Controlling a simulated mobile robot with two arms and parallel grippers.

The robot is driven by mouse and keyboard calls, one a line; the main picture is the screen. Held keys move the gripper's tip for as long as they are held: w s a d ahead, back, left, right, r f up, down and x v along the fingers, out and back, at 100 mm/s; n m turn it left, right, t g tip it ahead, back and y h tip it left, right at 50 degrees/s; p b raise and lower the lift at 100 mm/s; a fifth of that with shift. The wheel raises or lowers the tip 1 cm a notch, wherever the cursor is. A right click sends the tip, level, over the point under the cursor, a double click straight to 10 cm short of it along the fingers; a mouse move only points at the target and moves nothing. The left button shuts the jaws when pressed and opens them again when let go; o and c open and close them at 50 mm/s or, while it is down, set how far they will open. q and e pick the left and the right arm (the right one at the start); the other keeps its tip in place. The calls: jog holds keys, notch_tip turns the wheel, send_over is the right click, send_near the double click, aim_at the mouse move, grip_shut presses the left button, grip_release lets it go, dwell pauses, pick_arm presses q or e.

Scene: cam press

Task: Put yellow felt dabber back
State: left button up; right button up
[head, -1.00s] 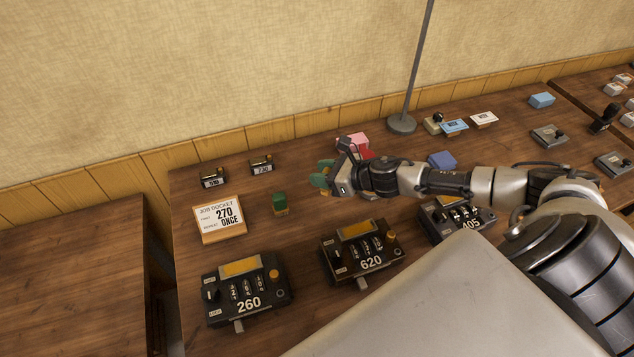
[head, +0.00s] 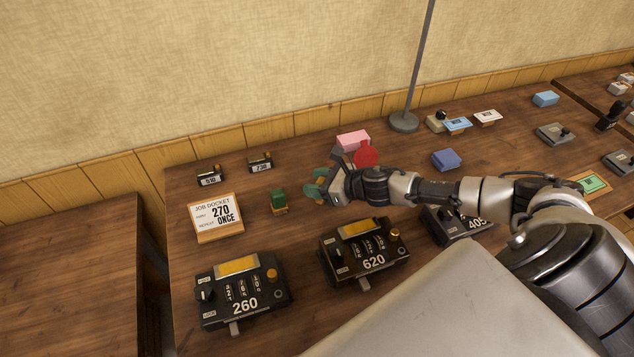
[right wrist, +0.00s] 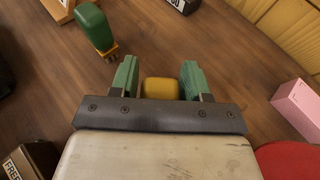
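The yellow dabber (right wrist: 159,88) shows in the right wrist view as a rounded yellow block between the two green fingertips. My right gripper (right wrist: 160,80) is open around it, with a thin gap seeming to show on each side. The dabber's lower part is hidden by the gripper's own bar. In the head view my right gripper (head: 317,184) is low over the table, left of the red disc, and hides the dabber. A green dabber-like block (head: 278,199) on a small yellowish base stands to its left; it also shows in the right wrist view (right wrist: 95,27). My left gripper is not in view.
A pink block (head: 353,140) and a red disc (head: 366,154) are close behind my right wrist. Black numbered devices, 260 (head: 242,290) and 620 (head: 364,250), stand in front. A job docket (head: 217,217) is at left. Small black stamps (head: 260,163) stand at the back.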

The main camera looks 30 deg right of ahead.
jog(key=shift+o, duration=1)
jog(key=shift+r, duration=0.25)
jog(key=b+v, duration=0.1)
jog(key=v, duration=0.3)
jog(key=b+v, duration=0.1)
jog(key=v, duration=0.3)
jog(key=shift+s+d+f+b, duration=0.1)
jog(key=shift+s+d+b, duration=0.05)
jog(key=shift+s+b, duration=0.25)
jog(key=shift+p+v, duration=0.3)
jog(key=shift+v, duration=1.3)
jog(key=shift+w+r, duration=0.1)
jog(key=shift+r, duration=0.1)
